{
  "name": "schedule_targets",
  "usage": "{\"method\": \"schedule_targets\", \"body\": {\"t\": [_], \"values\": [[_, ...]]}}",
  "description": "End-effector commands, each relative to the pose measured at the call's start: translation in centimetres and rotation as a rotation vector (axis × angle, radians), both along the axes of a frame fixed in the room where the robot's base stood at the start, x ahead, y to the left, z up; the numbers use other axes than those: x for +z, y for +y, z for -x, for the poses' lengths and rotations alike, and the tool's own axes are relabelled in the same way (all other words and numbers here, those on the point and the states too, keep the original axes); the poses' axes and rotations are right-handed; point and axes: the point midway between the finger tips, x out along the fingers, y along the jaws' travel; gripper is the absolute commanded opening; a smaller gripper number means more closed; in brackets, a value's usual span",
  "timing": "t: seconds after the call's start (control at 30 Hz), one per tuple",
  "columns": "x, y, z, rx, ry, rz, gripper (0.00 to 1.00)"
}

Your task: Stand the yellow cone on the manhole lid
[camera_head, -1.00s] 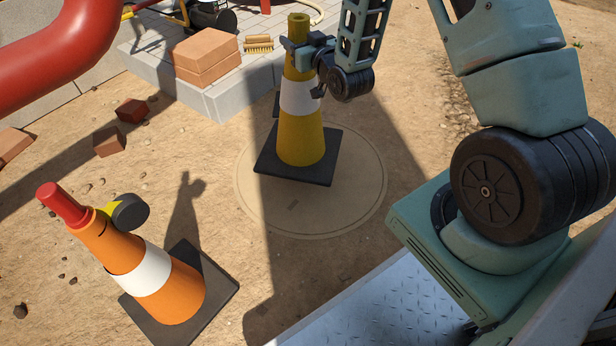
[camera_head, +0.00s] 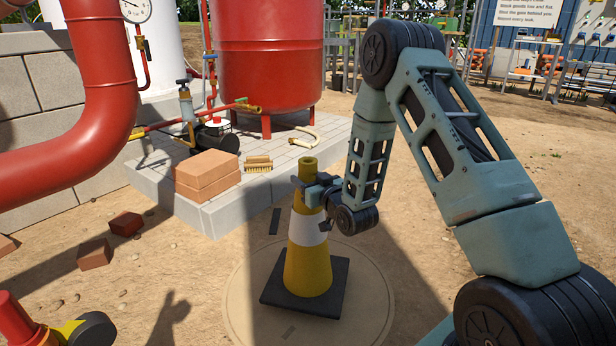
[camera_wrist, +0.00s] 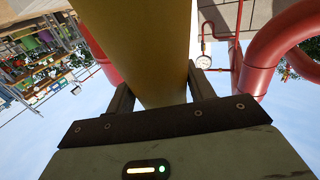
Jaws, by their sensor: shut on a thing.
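The yellow cone (camera_head: 308,268) has a white band and a square black base. It looks upright, with its base over the middle part of the round, sand-coloured manhole lid (camera_head: 372,298). I cannot tell whether the base touches the lid. The lid's near edge is cut off by the frame. My gripper (camera_head: 312,188) is shut on the cone's upper part, above the white band. In the wrist view my gripper (camera_wrist: 160,92) has one finger on each side of the yellow cone (camera_wrist: 140,40).
Bricks (camera_head: 126,224) lie on the sand. Behind stands a paved plinth (camera_head: 232,208) with stacked blocks (camera_head: 207,174), a brush (camera_head: 258,164) and a red tank (camera_head: 268,75). A red pipe (camera_head: 100,70) bends at the left.

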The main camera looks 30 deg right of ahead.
Motion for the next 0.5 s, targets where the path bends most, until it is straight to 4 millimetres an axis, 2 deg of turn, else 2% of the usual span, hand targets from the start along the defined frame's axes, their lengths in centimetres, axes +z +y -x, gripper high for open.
{"method": "schedule_targets", "body": {"t": [0.17,0.4,0.5], "values": [[-0.9,0.0,-0.1,0.0,-0.011,0.001,0.0],[-3.7,0.0,-0.1,0.0,-0.01,0.0,0.0],[-3.8,0.0,-0.2,0.0,-0.012,0.002,0.0]]}}
